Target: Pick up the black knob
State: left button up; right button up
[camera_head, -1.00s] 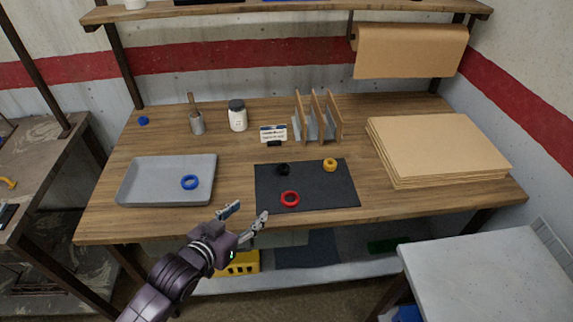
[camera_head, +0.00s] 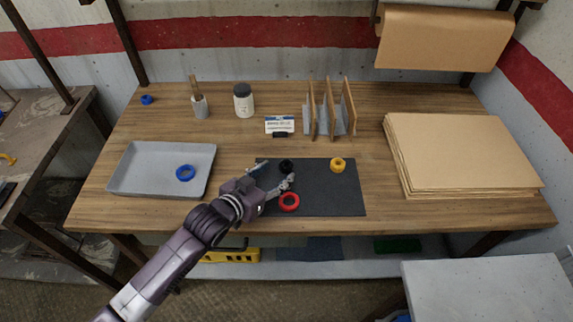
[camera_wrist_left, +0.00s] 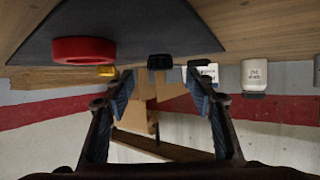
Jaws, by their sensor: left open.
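The black knob (camera_head: 286,165) stands on the dark mat (camera_head: 335,196), near the mat's back left part. In the left wrist view the black knob (camera_wrist_left: 160,62) shows ahead, between the two fingers in the picture. My left gripper (camera_head: 275,173) is open and empty, low over the mat's left part, with its fingers pointing toward the knob. In the left wrist view its fingers (camera_wrist_left: 160,80) are spread wide. A gap to the knob appears to remain, but its size is hard to tell. My right gripper is not in view.
A red ring (camera_head: 289,201) lies on the mat just in front of the gripper, and a yellow ring (camera_head: 338,165) lies at the back right. A grey tray (camera_head: 130,180) holds a blue ring (camera_head: 185,173). A small sign (camera_head: 279,124) and wooden rack (camera_head: 330,110) stand behind the mat.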

aim_at(284, 166)
pick_arm(q)
jog(key=x, duration=0.3)
jog(key=shift+w+d+p, duration=0.1)
jog(key=shift+w+p, duration=0.15)
jog(key=shift+p, duration=0.15)
jog(key=shift+w+d+f, duration=0.3)
jog(key=shift+w+f, duration=0.05)
jog(key=shift+w, duration=0.2)
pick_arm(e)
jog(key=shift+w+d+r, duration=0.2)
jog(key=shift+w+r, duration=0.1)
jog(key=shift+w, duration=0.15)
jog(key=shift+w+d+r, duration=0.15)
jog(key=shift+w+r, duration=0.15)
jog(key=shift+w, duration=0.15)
pick_arm(q)
jog(key=shift+c, duration=0.3)
jog(key=c, duration=1.2)
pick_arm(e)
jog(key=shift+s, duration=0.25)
